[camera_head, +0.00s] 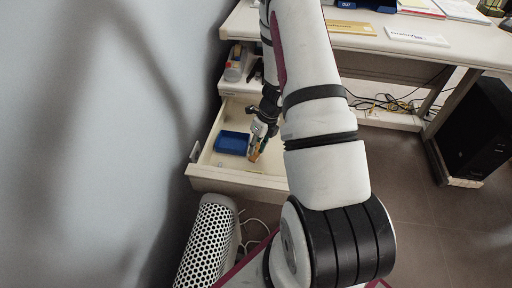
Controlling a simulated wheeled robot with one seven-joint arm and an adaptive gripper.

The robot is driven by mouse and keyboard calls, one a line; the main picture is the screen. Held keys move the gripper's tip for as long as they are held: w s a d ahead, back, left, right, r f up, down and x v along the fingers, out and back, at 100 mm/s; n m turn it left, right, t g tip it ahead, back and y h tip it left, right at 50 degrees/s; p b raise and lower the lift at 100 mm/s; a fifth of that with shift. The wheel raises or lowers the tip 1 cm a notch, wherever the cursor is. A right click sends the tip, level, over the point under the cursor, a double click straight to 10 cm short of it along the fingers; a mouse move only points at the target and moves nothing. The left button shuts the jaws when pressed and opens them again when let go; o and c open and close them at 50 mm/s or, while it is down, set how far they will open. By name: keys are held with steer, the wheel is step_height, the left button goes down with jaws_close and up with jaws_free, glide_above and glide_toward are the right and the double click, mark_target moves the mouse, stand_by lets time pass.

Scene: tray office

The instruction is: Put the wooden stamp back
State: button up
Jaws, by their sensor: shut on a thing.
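My gripper (260,138) points down into an open cream drawer (240,180) at the left of the desk. It is shut on a small tan-brown thing, which looks like the wooden stamp (254,152). The stamp hangs tilted over or just inside the drawer; I cannot tell whether it touches the drawer floor. A blue box or tray (231,142) lies in the drawer, just left of the stamp. My arm hides the drawer's right part.
The grey wall stands close on the left. A white perforated object (207,245) stands below the drawer front. A small bin with items (235,66) sits on the shelf above. The desk top (350,38) holds papers; a black computer case (474,128) stands at right.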

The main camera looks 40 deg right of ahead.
steer(key=shift+f, duration=0.1)
steer(key=o, duration=0.9)
